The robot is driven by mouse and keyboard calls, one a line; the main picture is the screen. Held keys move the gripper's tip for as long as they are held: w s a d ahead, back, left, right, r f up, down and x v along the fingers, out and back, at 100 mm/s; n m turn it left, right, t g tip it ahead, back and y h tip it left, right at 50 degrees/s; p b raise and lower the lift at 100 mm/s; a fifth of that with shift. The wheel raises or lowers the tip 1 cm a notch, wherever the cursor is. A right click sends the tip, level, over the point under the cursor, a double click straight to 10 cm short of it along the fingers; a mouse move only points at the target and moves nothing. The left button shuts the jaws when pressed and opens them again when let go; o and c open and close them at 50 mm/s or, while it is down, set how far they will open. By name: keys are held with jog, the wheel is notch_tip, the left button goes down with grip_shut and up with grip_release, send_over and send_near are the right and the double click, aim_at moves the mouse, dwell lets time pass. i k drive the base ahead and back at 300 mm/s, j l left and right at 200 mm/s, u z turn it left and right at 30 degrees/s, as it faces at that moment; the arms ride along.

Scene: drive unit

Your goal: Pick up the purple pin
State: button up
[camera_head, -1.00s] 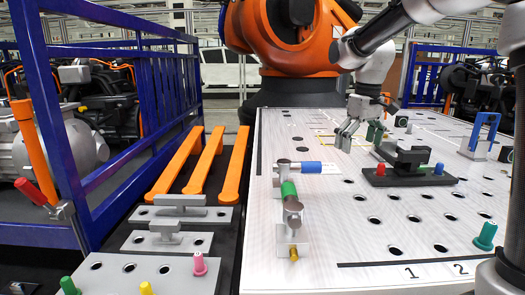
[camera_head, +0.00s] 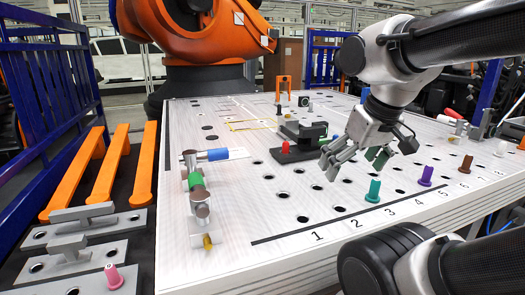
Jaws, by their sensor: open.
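My gripper (camera_head: 352,166) hangs above the table to the left of the purple pin, fingers pointing down and to the left. It is open and apart from the pin, with nothing seen between its fingers.
A black fixture (camera_head: 300,140) with a red pin (camera_head: 285,148) lies behind my gripper. A pipe assembly (camera_head: 199,200) stands at left.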

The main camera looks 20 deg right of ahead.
aim_at(425, 182)
jog(key=l, duration=1.35)
jog(key=k+l, duration=0.1)
jog(key=l, duration=1.3)
